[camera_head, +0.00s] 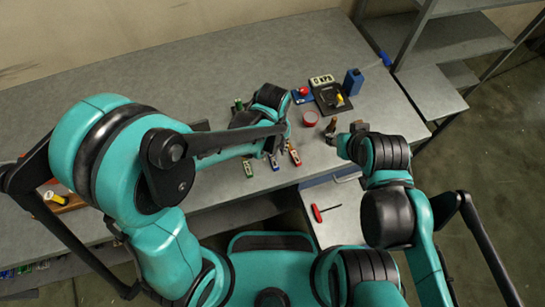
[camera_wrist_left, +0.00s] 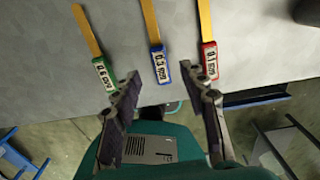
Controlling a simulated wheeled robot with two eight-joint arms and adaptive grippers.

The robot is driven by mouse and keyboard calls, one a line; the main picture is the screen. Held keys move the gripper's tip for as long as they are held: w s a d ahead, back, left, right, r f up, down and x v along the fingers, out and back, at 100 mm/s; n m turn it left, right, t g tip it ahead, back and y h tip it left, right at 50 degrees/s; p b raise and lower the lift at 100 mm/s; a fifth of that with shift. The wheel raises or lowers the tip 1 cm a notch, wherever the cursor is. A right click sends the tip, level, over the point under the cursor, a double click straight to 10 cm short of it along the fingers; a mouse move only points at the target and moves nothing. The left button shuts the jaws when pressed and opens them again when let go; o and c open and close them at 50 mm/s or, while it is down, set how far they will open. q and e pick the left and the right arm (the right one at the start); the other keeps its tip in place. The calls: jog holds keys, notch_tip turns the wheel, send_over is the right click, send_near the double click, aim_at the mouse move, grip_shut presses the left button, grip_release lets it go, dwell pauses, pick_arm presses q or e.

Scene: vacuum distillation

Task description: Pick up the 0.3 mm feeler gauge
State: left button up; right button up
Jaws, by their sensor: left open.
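The 0.3 mm feeler gauge has a blue label block (camera_wrist_left: 160,66) and a yellow strip; it lies on the grey table between the other two gauges, and its blue end also shows in the head view (camera_head: 274,163). The green 0.6 mm gauge (camera_wrist_left: 103,80) is left of it and the red 0.1 mm gauge (camera_wrist_left: 209,60) right of it. My left gripper (camera_wrist_left: 163,84) is open and empty above the table edge, its fingertips either side of the blue block in the picture, apart from it. My right gripper (camera_head: 345,128) is over the table at right; its finger state is unclear.
A red round item (camera_head: 310,118), a black device (camera_head: 332,98) and a blue bottle (camera_head: 353,82) stand farther back. A red T-handle tool (camera_head: 325,212) lies on a white surface below the table edge.

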aim_at(273, 159)
pick_arm(q)
notch_tip(273, 159, down, 4)
jog(key=shift+w+f+b, duration=0.1)
jog(key=shift+f+b, duration=0.15)
jog(key=shift+b, duration=0.5)
grip_shut()
